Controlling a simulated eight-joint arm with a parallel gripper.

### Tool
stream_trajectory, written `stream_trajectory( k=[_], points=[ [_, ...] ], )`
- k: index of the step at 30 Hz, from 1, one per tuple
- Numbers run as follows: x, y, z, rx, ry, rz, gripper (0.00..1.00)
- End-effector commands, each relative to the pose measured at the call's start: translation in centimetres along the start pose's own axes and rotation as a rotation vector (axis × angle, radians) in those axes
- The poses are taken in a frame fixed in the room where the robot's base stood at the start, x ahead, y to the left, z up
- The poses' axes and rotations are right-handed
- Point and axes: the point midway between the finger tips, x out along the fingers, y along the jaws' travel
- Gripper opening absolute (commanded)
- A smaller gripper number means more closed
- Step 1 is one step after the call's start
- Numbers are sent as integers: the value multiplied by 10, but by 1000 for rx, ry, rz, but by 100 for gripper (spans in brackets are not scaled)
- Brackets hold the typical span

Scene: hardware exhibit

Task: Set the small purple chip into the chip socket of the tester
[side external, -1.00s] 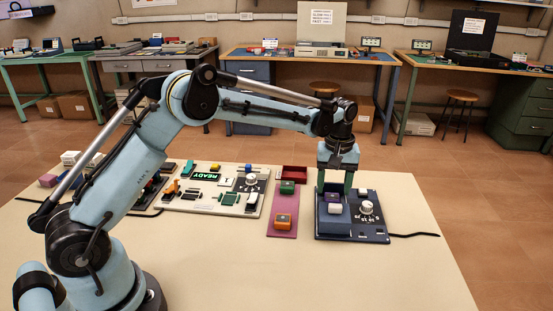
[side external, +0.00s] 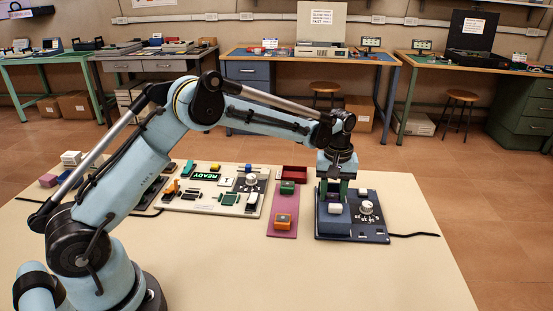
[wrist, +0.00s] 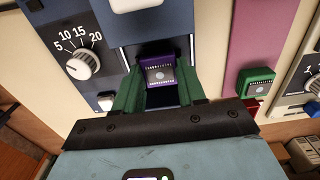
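The purple chip (wrist: 159,73) shows in the wrist view between the two green fingertips of my gripper (wrist: 161,80), which appear to close on its sides. It is over the dark slot of the blue tester (wrist: 110,62). In the side view my gripper (side external: 335,192) is down at the back of the tester's raised block (side external: 333,222). Only a little of the chip shows there, between the fingers. The chip's underside and the socket beneath it are hidden, so I cannot tell whether it is seated.
A white cap (side external: 335,208) stands on the tester's block, and a white dial (side external: 366,207) is to its right. A magenta strip with a green chip (side external: 287,187) and an orange chip (side external: 283,221) lies to the left.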

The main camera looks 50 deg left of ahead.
Motion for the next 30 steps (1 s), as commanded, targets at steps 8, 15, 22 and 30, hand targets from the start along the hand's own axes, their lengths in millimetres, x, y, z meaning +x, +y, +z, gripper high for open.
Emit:
stream_trajectory(
  k=[8,15,22,30],
  points=[
    [-6,0,0,0,0,0,15],
    [-23,0,0,0,0,0,15],
    [-40,0,0,0,0,0,15],
    [-59,0,0,0,0,0,15]
  ],
)
